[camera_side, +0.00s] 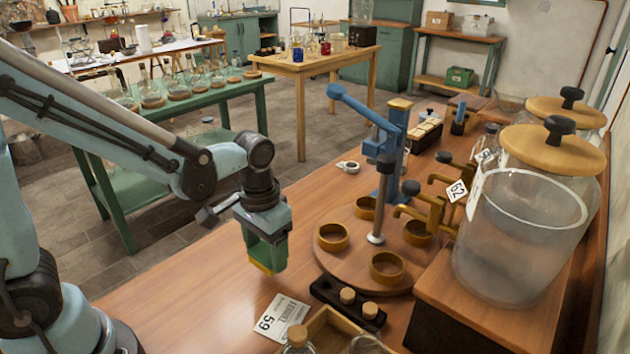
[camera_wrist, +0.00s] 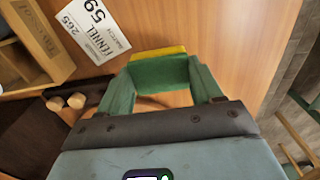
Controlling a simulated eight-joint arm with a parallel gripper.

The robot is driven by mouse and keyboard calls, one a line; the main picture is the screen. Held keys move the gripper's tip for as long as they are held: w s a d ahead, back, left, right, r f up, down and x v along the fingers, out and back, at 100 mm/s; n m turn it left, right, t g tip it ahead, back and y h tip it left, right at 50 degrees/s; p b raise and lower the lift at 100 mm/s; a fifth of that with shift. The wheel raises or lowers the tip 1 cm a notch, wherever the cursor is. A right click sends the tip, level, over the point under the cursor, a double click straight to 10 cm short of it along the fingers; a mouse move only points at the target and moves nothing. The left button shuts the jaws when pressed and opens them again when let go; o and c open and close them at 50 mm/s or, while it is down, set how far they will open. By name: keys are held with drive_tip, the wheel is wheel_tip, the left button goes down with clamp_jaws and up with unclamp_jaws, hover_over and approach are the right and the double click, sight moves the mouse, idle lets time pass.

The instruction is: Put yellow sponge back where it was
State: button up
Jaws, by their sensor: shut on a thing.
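My gripper (camera_side: 265,247) hangs pointing down over the front part of the wooden table, left of the round wooden stand. It is shut on the yellow sponge (camera_side: 262,267), whose yellow edge shows below the fingers. In the wrist view the sponge (camera_wrist: 158,53) is a yellow strip along a green face, held between the two green fingers of my gripper (camera_wrist: 162,75).
The round stand (camera_side: 340,268) with brass rings and a blue post (camera_side: 387,165) is to the right. A "59 FENNEL" card (camera_side: 281,317), a dark rack (camera_side: 325,292) and a wooden tray (camera_wrist: 35,40) lie nearby. Clear tabletop (camera_side: 185,285) is left of the gripper.

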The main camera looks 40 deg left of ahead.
sight(266, 253)
drive_tip(key=shift+f, duration=1.85)
drive_tip(key=shift+f, duration=0.15)
drive_tip(key=o, duration=1.1)
wheel_tip(266, 253, up, 12)
drive_tip(key=shift+s+r, duration=0.1)
drive_tip(key=shift+r, duration=0.05)
drive_tip(key=shift+s+a+r+t, duration=0.25)
drive_tip(key=shift+s+a+t, duration=0.1)
drive_tip(key=shift+a+t, duration=0.3)
drive_tip(key=shift+s+a+r+t, duration=0.1)
drive_tip(key=shift+s+a+t, duration=0.2)
drive_tip(key=shift+a+t, duration=0.5)
drive_tip(key=shift+s+a+f+t, duration=0.1)
drive_tip(key=shift+s+a+t, duration=0.2)
drive_tip(key=shift+t, duration=0.85)
drive_tip(key=shift+s+a+r+t, duration=0.1)
drive_tip(key=shift+s+a+t, duration=0.3)
drive_tip(key=shift+t, duration=0.6)
